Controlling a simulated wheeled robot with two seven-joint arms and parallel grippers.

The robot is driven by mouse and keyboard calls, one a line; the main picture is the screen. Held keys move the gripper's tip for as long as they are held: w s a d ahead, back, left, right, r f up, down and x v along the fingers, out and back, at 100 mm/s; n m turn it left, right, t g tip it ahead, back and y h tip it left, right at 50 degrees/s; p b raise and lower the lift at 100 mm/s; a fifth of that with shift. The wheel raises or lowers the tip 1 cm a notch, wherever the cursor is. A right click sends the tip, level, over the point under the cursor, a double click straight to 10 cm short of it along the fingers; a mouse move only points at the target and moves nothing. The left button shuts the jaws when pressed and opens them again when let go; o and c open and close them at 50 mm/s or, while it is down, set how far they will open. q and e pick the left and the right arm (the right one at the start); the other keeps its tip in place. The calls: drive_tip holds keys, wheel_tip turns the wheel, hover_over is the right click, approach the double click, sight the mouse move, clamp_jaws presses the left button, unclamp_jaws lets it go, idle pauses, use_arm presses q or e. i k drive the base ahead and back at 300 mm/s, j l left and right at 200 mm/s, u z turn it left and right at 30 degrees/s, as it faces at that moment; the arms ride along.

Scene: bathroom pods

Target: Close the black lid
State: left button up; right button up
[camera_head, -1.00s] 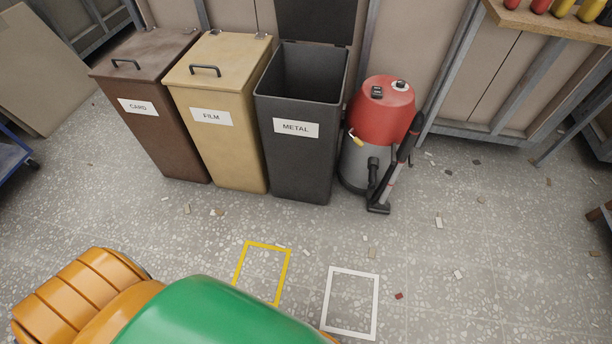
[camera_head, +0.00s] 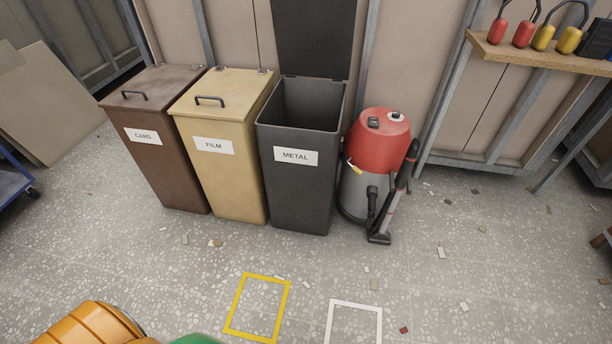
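The black lid (camera_head: 314,38) stands open and upright at the back of the black bin (camera_head: 303,190), against the wall. The bin carries a white METAL label, and its dark inside shows from above. No handle shows on the side of the lid facing me. Neither of my grippers is in view, so none is seen near the lid.
A brown CARD bin (camera_head: 160,165) and a tan FILM bin (camera_head: 222,175), both with shut lids, stand left of the black bin. A red and grey vacuum (camera_head: 380,150) stands close on its right. A shelf (camera_head: 540,55) is at upper right.

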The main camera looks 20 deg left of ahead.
sight(315, 38)
drive_tip(key=i+j, duration=0.1)
drive_tip(key=i, duration=0.4)
drive_tip(key=i+z, duration=0.1)
drive_tip(key=i, duration=0.4)
drive_tip(key=i+j, duration=0.2)
drive_tip(key=i, duration=0.25)
